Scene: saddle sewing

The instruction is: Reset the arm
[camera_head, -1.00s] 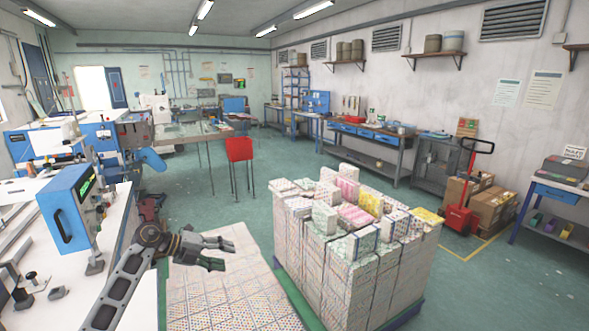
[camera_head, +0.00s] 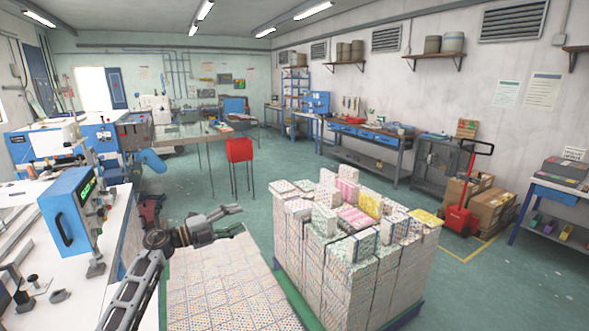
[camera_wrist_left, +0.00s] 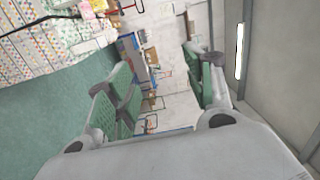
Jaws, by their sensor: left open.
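My left arm (camera_head: 135,287) comes in from the lower left. My left gripper (camera_head: 238,220) is open with nothing between its fingers. My right gripper is in neither view.
The white sewing bench (camera_head: 100,235) with a blue machine (camera_head: 66,222) is beside my left arm. A low patterned stack (camera_head: 225,285) lies below the gripper. A tall pallet load (camera_head: 345,270) stands right. Green floor (camera_head: 330,160) is open beyond, past a red stool (camera_head: 239,150).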

